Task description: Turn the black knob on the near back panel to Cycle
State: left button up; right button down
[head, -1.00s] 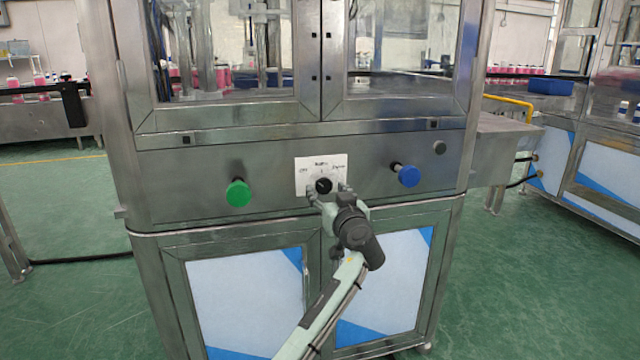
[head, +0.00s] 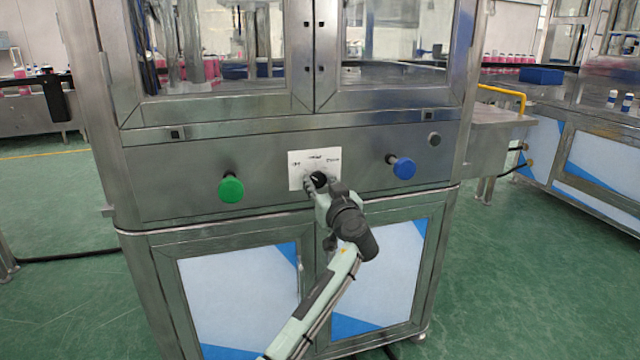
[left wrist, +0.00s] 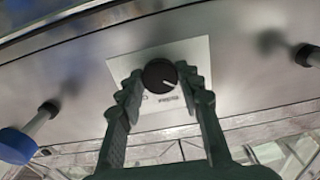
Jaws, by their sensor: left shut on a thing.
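The black knob (head: 318,179) sits on a white label plate (head: 297,160) in the middle of the steel panel. The plate carries small words at the left, top and right, too small to read surely. My left gripper (head: 320,186) reaches up to the knob from below. In the left wrist view the knob (left wrist: 159,74) lies between the two fingertips of my left gripper (left wrist: 160,82), which are shut on its sides. My right gripper is not in view.
A green button (head: 231,189) sticks out left of the plate, and a blue button (head: 403,167) sticks out to its right. Glazed doors are above; cabinet doors are below.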

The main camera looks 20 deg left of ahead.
pick_arm(q)
jog(key=shift+c, duration=1)
